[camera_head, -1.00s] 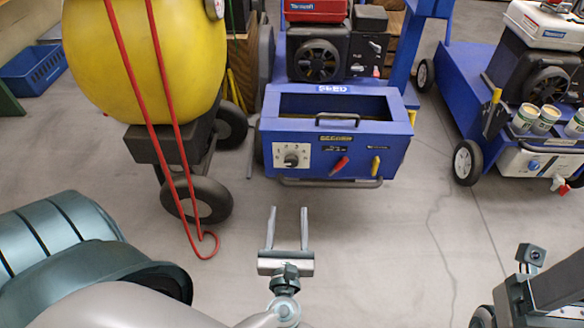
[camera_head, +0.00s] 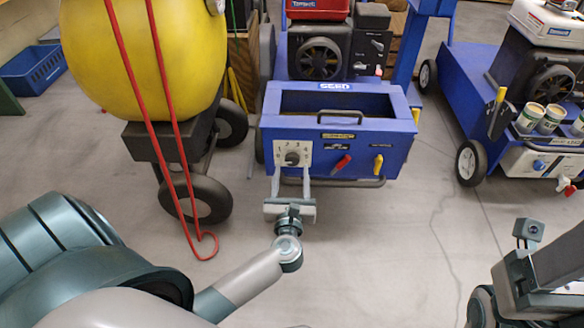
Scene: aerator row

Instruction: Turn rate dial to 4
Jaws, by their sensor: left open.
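The rate dial (camera_head: 292,158) is a dark round knob on a pale plate (camera_head: 280,147) with printed numbers. The plate is on the front left of the blue seed box (camera_head: 350,142). My left gripper (camera_head: 291,180) is open, with its two fingers pointing at the plate from just below the dial. The fingertips overlap the lower part of the plate in the picture; I cannot tell whether they touch it. The dial's exact setting is too small to read. On the right, part of my right arm (camera_head: 545,270) shows, but its gripper jaws do not.
A red lever (camera_head: 342,164) and a yellow lever (camera_head: 378,163) sit right of the dial. A metal bar (camera_head: 345,183) runs along the box's lower front. Floor in front is clear.

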